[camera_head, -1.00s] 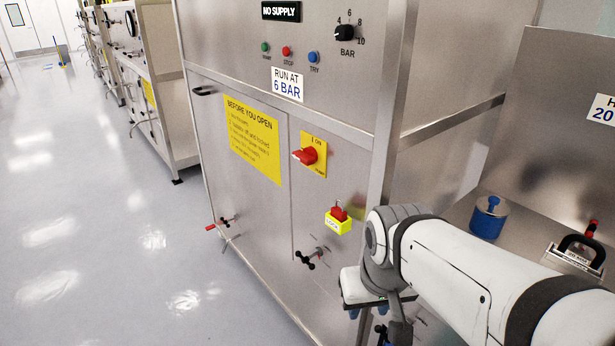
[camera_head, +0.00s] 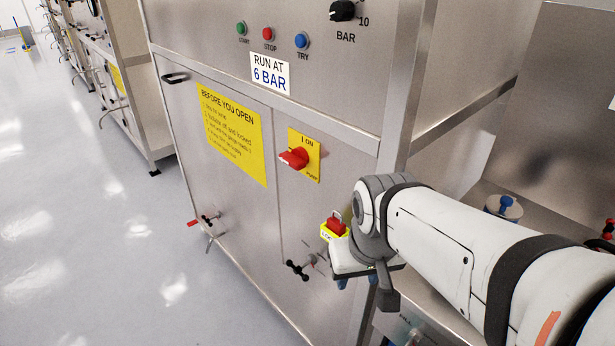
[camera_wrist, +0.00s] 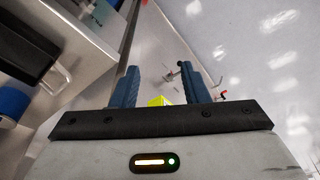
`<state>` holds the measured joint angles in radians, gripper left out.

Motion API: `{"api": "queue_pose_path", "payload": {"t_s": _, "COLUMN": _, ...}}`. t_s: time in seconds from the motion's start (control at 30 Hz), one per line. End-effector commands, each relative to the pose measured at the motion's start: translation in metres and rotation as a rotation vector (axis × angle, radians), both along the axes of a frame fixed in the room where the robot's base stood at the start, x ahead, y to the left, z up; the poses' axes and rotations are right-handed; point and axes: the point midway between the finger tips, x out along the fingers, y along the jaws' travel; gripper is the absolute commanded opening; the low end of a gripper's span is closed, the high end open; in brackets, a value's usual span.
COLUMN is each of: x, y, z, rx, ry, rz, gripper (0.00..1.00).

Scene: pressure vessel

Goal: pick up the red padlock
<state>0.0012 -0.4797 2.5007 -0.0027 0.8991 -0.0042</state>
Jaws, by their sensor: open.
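The red padlock (camera_head: 336,227) sits in a yellow holder (camera_head: 327,238) on the lower front of the steel cabinet, its shackle up. In the head view my wrist covers the holder's right side. In the wrist view a bit of the yellow holder (camera_wrist: 160,101) shows between my fingers; the padlock cannot be made out there. In the head view the fingers are mostly hidden below my wrist, to the right of and below the padlock.
A red rotary switch (camera_head: 295,158) on a yellow plate is above the padlock. A black-handled valve (camera_head: 299,268) sticks out below left of it. A blue-topped cylinder (camera_head: 503,206) stands on the shelf at right. Open floor (camera_head: 90,220) lies left of the cabinet.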

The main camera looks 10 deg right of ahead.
Motion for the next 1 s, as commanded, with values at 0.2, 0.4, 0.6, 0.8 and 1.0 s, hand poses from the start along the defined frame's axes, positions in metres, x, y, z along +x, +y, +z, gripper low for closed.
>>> {"api": "queue_pose_path", "payload": {"t_s": 0.2, "x": 0.029, "y": 0.001, "z": 0.023, "rx": -0.043, "ry": 0.029, "rz": 0.079, "gripper": 0.43}}
{"api": "queue_pose_path", "payload": {"t_s": 0.4, "x": 0.092, "y": 0.008, "z": 0.052, "rx": -0.133, "ry": 0.085, "rz": 0.279, "gripper": 0.43}}
{"api": "queue_pose_path", "payload": {"t_s": 0.6, "x": 0.146, "y": 0.019, "z": 0.060, "rx": -0.210, "ry": 0.134, "rz": 0.456, "gripper": 0.43}}
{"api": "queue_pose_path", "payload": {"t_s": 0.8, "x": 0.172, "y": 0.025, "z": 0.057, "rx": -0.248, "ry": 0.157, "rz": 0.545, "gripper": 0.43}}
{"api": "queue_pose_path", "payload": {"t_s": 1.0, "x": 0.177, "y": 0.023, "z": 0.038, "rx": -0.251, "ry": 0.161, "rz": 0.557, "gripper": 0.43}}
